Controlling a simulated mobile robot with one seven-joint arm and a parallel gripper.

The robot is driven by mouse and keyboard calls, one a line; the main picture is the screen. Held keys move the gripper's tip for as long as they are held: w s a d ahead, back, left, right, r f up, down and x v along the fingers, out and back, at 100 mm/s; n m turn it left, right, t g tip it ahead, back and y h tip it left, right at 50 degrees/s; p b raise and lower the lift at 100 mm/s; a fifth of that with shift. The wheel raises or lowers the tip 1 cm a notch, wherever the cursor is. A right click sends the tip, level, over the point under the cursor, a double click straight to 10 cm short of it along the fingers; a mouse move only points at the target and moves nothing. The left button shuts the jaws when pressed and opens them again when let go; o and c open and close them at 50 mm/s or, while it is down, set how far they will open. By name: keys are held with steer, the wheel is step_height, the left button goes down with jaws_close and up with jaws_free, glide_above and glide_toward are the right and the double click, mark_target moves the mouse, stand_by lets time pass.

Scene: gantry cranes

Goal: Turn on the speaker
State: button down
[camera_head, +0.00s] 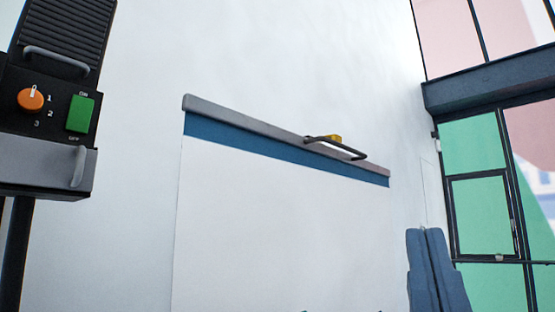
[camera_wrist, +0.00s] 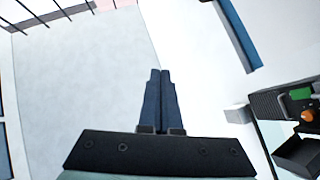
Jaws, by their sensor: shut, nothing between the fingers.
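A black unit (camera_head: 50,145) at the left edge of the head view carries the controls; I take it to be the speaker. It has an orange knob (camera_head: 31,99) beside the numbers 1, 2 and 3, and a green switch (camera_head: 80,113) between the ON and OFF labels. The unit shows at the right of the wrist view, tilted, with its green switch (camera_wrist: 300,93) and orange knob (camera_wrist: 307,116). My gripper (camera_head: 425,231) has blue fingers, shut and empty, at the lower right of the head view. It also shows in the wrist view (camera_wrist: 160,73), well apart from the unit.
A white panel (camera_head: 270,230) with a blue stripe and grey top rail stands in the middle. A dark handle (camera_head: 335,147) and a small yellow piece (camera_head: 333,138) are at the rail. Dark-framed windows (camera_head: 480,215) stand at the right. Grey handles (camera_head: 78,166) project from the unit.

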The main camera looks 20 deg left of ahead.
steer(key=w+a+r+n+g+y+p, duration=0.4)
steer(key=a+r+n+g+y+p, duration=0.3)
steer(key=a+r+n+y+p, duration=0.6)
steer(key=s+a+r+n+g+y+p, duration=0.2)
steer(key=a+n+g+p, duration=0.4)
steer(key=a+n, duration=0.3)
steer(key=s+a+r+n+g+y+p, duration=0.3)
steer(key=a+r+n+g+p, duration=0.2)
steer(key=a+n+g+p, duration=0.1)
steer(key=a+n+p, duration=0.1)
steer(key=a+n, duration=0.1)
steer(key=n, duration=0.1)
steer(key=shift+s+a+n+g, duration=0.3)
steer(key=shift+s+a, duration=0.05)
steer(key=shift+r, duration=0.1)
